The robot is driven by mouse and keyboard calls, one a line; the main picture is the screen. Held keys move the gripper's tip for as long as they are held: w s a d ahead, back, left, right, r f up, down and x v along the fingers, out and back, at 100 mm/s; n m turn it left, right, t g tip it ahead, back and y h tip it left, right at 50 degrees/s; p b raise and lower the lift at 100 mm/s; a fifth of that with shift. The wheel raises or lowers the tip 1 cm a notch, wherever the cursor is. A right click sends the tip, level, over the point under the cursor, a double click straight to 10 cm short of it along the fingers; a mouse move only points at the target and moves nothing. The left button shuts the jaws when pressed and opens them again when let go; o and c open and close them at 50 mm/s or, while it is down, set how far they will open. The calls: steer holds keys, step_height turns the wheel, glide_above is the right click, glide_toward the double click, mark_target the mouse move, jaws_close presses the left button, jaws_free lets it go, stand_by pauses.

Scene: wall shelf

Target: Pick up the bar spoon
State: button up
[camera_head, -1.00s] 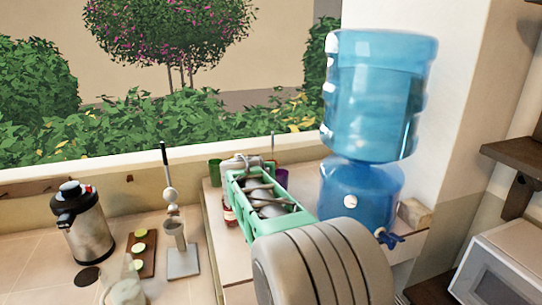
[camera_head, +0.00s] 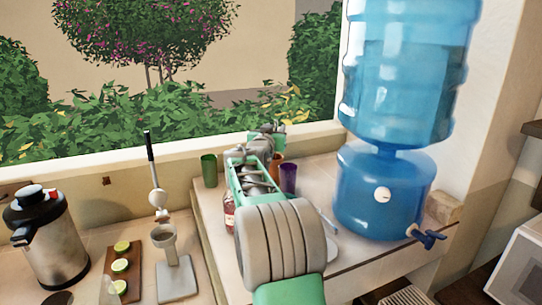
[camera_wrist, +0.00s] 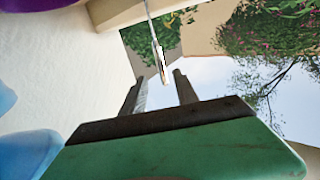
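The bar spoon appears to be the thin metal rod (camera_wrist: 156,45) in the wrist view. It comes down from the top edge of that turned picture and ends in a narrow flat tip. My gripper (camera_wrist: 160,82) is open, its two fingers apart and empty. The rod's tip lies in line with the gap, seemingly just beyond the fingertips; the exact distance is unclear. In the head view my gripper (camera_head: 265,134) is above the counter by the window, close to an orange cup (camera_head: 277,164). There the arm and gripper hide the spoon.
A purple cup (camera_head: 288,178), a green cup (camera_head: 209,170) and a red bottle (camera_head: 229,211) stand close to my arm. The blue water dispenser (camera_head: 385,195) is to the right. A flask (camera_head: 50,240) and lime board (camera_head: 122,262) are left.

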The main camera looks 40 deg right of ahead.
steer(key=p+x, duration=0.4)
steer(key=x, duration=0.3)
steer(key=shift+w+f, duration=0.15)
steer(key=shift+w, duration=0.15)
jaws_close()
stand_by(1.0)
